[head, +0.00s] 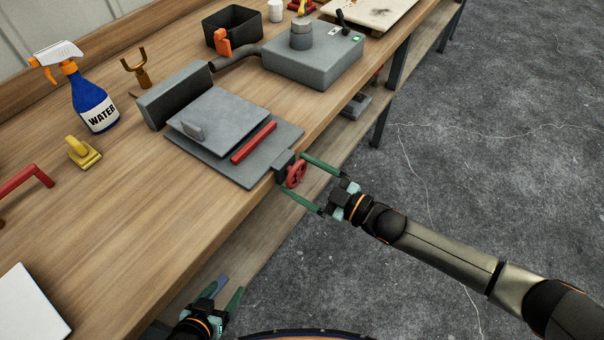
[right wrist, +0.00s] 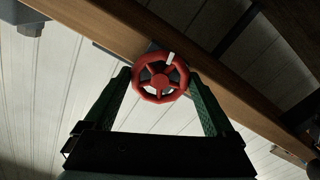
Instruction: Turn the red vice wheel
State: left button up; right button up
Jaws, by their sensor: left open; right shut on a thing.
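The red vice wheel (head: 296,174) is on the front edge of the workbench, on a dark block (head: 285,162) at the corner of a grey plate. My right gripper (head: 293,173) reaches it from the right, with one green finger on each side of the wheel. In the right wrist view the wheel (right wrist: 161,78) sits between the two fingertips (right wrist: 161,80), spokes facing the camera, with a white mark near its top right. My left gripper (head: 222,287) is open and empty at the bottom of the head view, below the bench edge.
The grey plate (head: 210,165) carries a tilted panel (head: 222,118) and a red bar (head: 254,143). A grey machine (head: 313,55), a black bin (head: 233,28), a blue water spray bottle (head: 92,98) and a yellow clamp-like piece (head: 83,153) stand on the bench (head: 110,230). The floor at right is clear.

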jog(key=shift+m, duration=1.1)
jog(key=o, duration=1.1)
jog(key=shift+c, duration=0.2)
jog(key=v, duration=1.2)
jog(key=shift+s+d, duration=0.15)
jog(key=shift+d, duration=0.05)
